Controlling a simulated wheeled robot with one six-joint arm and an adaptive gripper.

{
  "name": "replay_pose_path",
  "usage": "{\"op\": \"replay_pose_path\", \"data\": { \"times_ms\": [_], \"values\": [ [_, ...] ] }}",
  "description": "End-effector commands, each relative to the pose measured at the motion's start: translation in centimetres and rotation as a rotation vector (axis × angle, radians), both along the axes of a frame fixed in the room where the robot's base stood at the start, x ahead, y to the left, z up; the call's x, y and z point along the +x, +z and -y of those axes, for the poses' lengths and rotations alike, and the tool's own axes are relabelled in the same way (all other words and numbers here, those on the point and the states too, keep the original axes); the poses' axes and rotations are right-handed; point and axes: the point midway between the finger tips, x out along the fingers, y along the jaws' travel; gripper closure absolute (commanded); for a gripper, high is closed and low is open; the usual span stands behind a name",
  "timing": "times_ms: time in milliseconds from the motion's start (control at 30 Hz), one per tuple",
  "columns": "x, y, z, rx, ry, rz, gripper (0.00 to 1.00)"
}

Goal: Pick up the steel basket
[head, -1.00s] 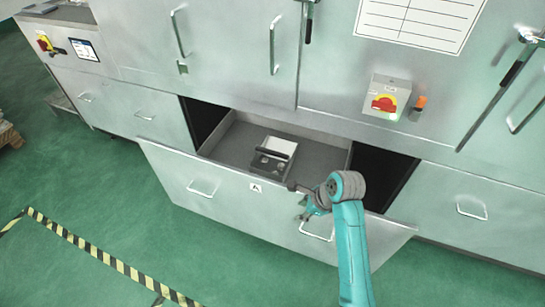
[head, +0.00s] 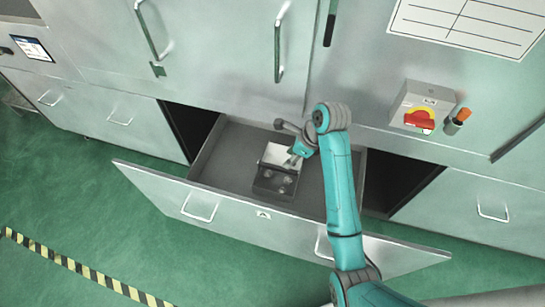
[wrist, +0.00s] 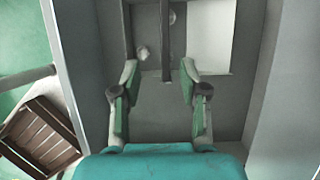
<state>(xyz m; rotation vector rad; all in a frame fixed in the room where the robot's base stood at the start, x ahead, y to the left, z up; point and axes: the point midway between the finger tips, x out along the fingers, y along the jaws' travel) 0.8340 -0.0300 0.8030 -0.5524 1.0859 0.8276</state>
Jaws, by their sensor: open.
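The steel basket (head: 273,186) sits inside the open drawer. It is a grey box with a dark bar handle across it, several round parts in the front part and a white panel in the back part. My gripper (head: 291,162) is over its back right side in the head view and partly covers it. In the wrist view my gripper (wrist: 159,72) is open and empty. The basket's handle bar (wrist: 165,45) runs up the picture just beyond and between the fingertips. The exact height gap is hard to tell.
The drawer (head: 330,195) is pulled out, with bare floor around the basket and walls on all sides. A cabinet face with handles and a red-yellow switch (head: 419,119) rises behind. A wooden pallet (wrist: 40,135) shows at the wrist view's lower left.

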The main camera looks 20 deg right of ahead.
Motion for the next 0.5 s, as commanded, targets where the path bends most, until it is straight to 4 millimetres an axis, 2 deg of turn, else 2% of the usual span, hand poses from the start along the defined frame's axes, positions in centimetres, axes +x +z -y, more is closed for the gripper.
{"op": "replay_pose_path", "data": {
  "times_ms": [133,400,500],
  "values": [
    [0.1,-0.7,-0.2,0.001,0.001,-0.003,0.56],
    [0.9,-4.3,-1.4,0.001,0.002,-0.003,0.56],
    [1.2,-5.0,-1.6,0.0,0.001,0.0,0.56]
  ]
}}
